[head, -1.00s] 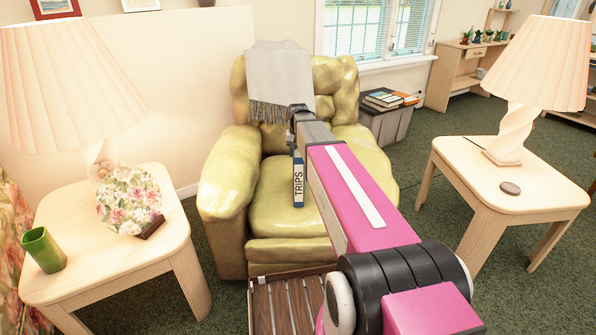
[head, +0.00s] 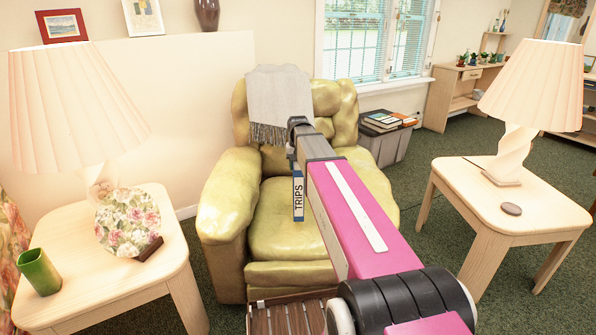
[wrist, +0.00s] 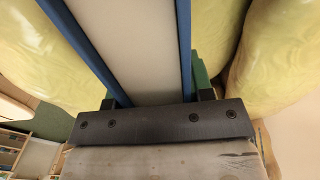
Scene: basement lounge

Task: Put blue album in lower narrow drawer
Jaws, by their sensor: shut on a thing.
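The blue album (head: 298,193), with a white spine label reading TRIPS, hangs upright from my gripper in front of the armchair. In the wrist view the album (wrist: 140,50) shows as a pale page block between two blue covers. My gripper (wrist: 155,98) is shut on the album, one finger at each cover. In the head view the arm hides most of the gripper. No narrow drawer can be made out for certain in these frames.
A yellow-green armchair (head: 225,200) with a grey throw (head: 277,95) stands ahead. A side table (head: 150,200) with lamp, plate and green cup is left; another table (head: 520,222) is right. A lidded grey bin (head: 388,148) stands behind. A wooden desk (head: 440,95) is far right.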

